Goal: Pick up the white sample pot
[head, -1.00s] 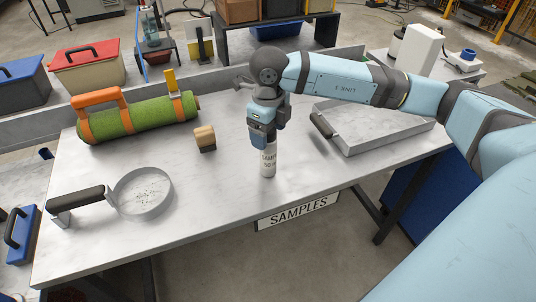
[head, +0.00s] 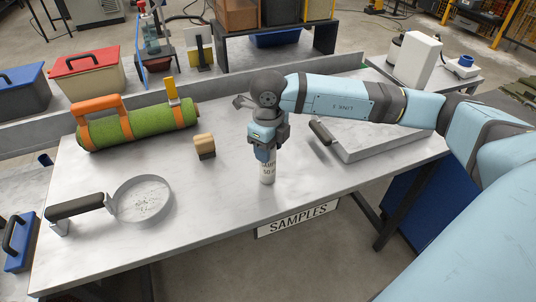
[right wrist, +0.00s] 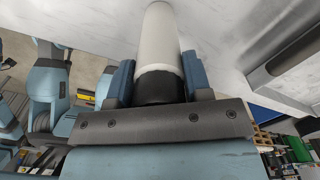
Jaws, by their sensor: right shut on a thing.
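The white sample pot (head: 267,173) stands upright on the table, right of the middle of the head view, with printed lettering on its side. My right gripper (head: 264,154) is above it, pointing down, with its fingers shut around the pot's top. In the right wrist view the white pot (right wrist: 158,42) runs away from the gripper. Its black cap end (right wrist: 160,88) lies between the two blue fingers. The pot's base appears to be on the table. My left gripper is not in view.
The grey table (head: 230,205) also holds a green turf roll (head: 140,124) in an orange carrier, a small wooden-topped block (head: 204,146), a round sieve-like pan (head: 143,200) and a shallow metal tray (head: 375,145). The table is clear around the pot's front and left.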

